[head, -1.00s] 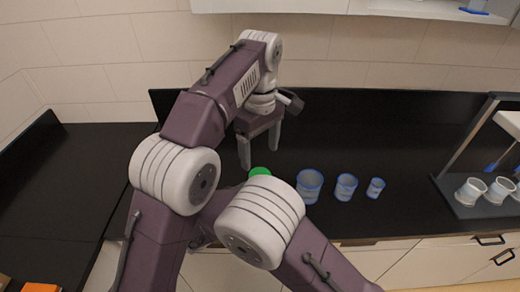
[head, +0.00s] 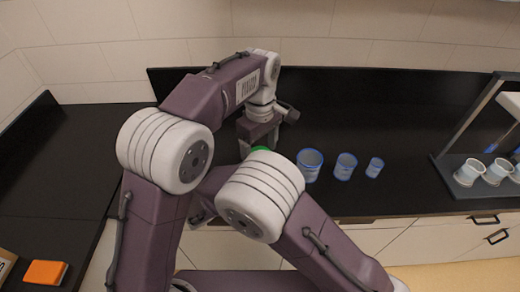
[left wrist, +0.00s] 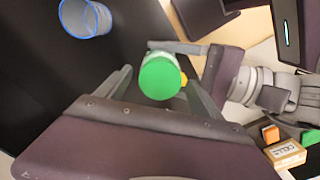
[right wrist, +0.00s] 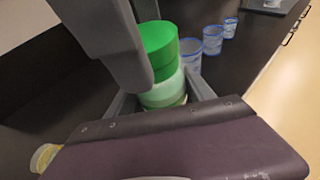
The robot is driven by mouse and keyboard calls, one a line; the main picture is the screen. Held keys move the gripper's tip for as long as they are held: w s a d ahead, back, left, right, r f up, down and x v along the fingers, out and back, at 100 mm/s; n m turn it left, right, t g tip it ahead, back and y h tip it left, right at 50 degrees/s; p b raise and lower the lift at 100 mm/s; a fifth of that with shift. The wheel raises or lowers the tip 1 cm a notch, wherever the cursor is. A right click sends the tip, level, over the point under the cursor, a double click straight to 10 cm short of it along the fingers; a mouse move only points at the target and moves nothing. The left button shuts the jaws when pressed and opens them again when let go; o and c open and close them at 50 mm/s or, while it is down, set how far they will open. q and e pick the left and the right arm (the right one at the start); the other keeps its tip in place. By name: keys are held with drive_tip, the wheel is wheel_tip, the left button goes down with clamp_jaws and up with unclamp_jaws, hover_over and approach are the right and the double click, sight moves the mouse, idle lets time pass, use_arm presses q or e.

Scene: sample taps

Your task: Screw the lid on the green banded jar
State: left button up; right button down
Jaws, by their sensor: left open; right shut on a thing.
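The green banded jar (right wrist: 164,93) has a pale, translucent body and stands upright in the right wrist view. A green lid (right wrist: 158,45) sits on its top; a seam shows in the green, but I cannot tell how tightly it is seated. The lid also shows in the left wrist view (left wrist: 160,77) and is partly hidden behind my arm in the head view (head: 261,149). My right gripper (right wrist: 160,98) is shut on the jar body. My left gripper (left wrist: 158,88) is open, pointing down over the lid with a finger on either side.
Several blue-rimmed cups (head: 310,164) stand in a row right of the jar. A rack with white cups (head: 468,172) is at the far right. A yellow-topped container (right wrist: 42,158) is at the right wrist view's lower left. An orange block (head: 45,273) lies at the lower left.

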use_arm(q)
drive_tip(key=c, duration=1.5)
drive_tip(key=m, duration=1.8)
drive_tip(key=o, duration=1.6)
wheel_tip(320, 180, up, 7)
drive_tip(key=shift+r, duration=0.2)
